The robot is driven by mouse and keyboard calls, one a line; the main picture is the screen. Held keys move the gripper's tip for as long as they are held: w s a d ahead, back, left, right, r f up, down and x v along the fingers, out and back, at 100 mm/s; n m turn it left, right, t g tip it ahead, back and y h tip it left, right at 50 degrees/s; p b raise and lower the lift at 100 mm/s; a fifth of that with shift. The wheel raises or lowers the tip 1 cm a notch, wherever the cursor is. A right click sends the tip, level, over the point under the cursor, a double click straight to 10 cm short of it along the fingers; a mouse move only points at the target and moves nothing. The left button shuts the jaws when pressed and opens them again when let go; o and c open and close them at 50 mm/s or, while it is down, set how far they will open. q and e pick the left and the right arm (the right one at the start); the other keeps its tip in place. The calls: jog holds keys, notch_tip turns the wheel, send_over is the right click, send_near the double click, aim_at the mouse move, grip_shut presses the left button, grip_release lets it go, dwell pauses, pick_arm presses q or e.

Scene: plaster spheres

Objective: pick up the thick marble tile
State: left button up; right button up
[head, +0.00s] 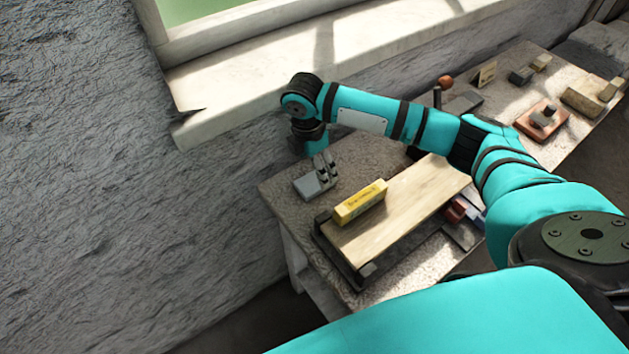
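A flat light-grey tile (307,187), which looks like the thick marble tile, lies at the near left corner of the stone bench. My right arm reaches in from the right, and its gripper (327,172) points down at the tile's right side. The two dark fingers are close together and overlap the tile's right part. Whether they grip it or only stand over it I cannot tell. The tile appears to rest on the bench. My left gripper is not in view.
A yellow block (360,202) lies on a wooden board (405,212) just right of the tile. A rough grey wall (90,180) and a window sill (270,75) border the bench (345,155). Several stones and a reddish slab (541,122) stand farther right.

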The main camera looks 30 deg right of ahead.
aim_at(314, 181)
jog(key=shift+s+a+f, duration=0.15)
jog(key=shift+a+f, duration=0.05)
jog(key=shift+f, duration=0.35)
notch_tip(314, 181, down, 4)
jog(key=shift+f+p, duration=0.2)
jog(key=shift+p, duration=0.3)
jog(key=c, duration=1.5)
